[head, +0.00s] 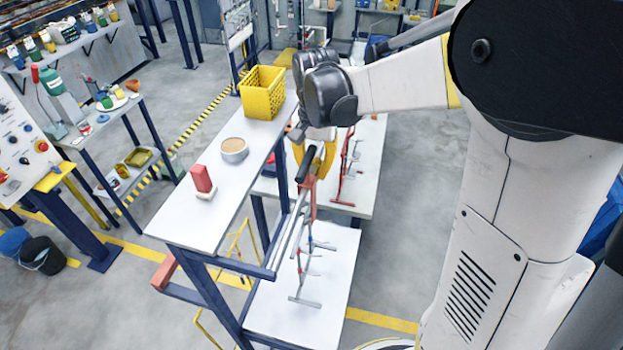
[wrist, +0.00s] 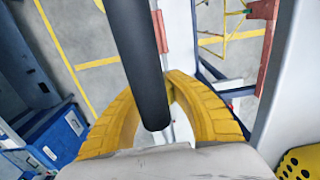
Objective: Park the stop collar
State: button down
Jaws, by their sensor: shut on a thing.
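My gripper (head: 315,172) is low beside the shelf's right edge, its yellow fingers pointing down around a black-ended bar (head: 305,164). In the wrist view the gripper (wrist: 170,80) has its fingertips drawn together behind that black bar end (wrist: 145,65). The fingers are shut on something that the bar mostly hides. A red part (head: 309,187) is just below the fingertips in the head view. I cannot tell whether this is the stop collar. A plating rack with short side arms (head: 304,265) stands upright below the bar.
The pale shelf top (head: 190,222) carries a yellow crate (head: 262,92), a round tub (head: 234,149) and a red block (head: 201,178). A red rack (head: 346,165) stands on the table behind. A lower white table (head: 335,270) lies under the bar. Open floor is to the right.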

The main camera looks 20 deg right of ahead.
jog(key=w+d, duration=0.3)
jog(key=w, duration=0.1)
jog(key=w+d+b, duration=0.1)
jog(key=w+d, duration=0.1)
jog(key=w, duration=0.2)
jog(key=w+d+b, duration=0.1)
jog(key=w+d, duration=0.2)
jog(key=w, duration=0.1)
jog(key=shift+d, duration=0.35)
jog(key=c, duration=1.6)
grip_release()
jog(key=shift+o, duration=1.3)
jog(key=shift+w+d+f, duration=0.1)
jog(key=shift+w+d, duration=0.1)
jog(key=shift+s+a+r, duration=0.15)
jog(key=shift+r, duration=0.2)
notch_tip(320, 180, up, 11)
jog(key=shift+r, duration=0.2)
